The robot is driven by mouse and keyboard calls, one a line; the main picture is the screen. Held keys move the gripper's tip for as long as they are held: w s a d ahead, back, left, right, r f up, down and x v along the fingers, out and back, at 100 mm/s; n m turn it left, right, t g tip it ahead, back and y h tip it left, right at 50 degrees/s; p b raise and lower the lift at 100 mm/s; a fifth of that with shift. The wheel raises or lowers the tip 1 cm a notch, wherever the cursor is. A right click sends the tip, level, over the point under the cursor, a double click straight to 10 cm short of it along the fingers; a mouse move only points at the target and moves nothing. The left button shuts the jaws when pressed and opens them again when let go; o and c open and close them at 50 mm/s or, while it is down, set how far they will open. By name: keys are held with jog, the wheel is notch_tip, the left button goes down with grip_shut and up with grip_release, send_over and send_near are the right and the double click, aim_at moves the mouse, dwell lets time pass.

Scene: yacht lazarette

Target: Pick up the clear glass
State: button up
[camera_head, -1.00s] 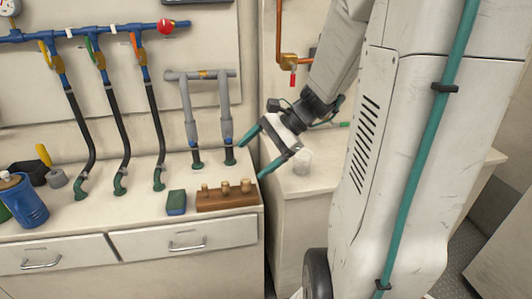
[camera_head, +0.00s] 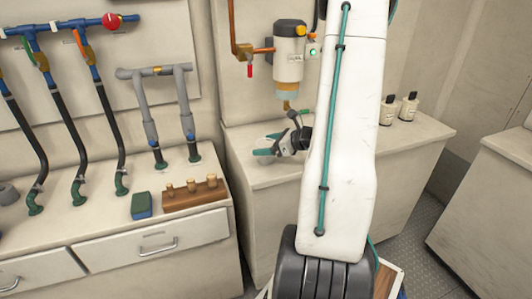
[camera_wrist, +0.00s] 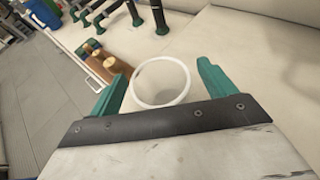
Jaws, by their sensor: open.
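The clear glass (camera_wrist: 160,84) shows in the wrist view as a round rim with a pale, see-through body. It stands upright on the white counter. My gripper (camera_wrist: 162,72) is open, with one teal finger on the left side of the glass and the other on the right. A small gap shows at the right finger; I cannot tell whether the left one touches. In the head view my gripper (camera_head: 266,144) is low over the right counter, and I cannot make out the glass there.
The right counter (camera_head: 262,172) has a wall-mounted filter unit (camera_head: 289,55) above it and two small bottles (camera_head: 398,108) farther right. On the left bench are a wooden block with pegs (camera_head: 194,195), a blue-green sponge (camera_head: 141,205) and upright hoses.

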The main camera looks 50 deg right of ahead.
jog(key=shift+x, duration=1.1)
jog(key=c, duration=1.1)
jog(key=shift+r, duration=0.1)
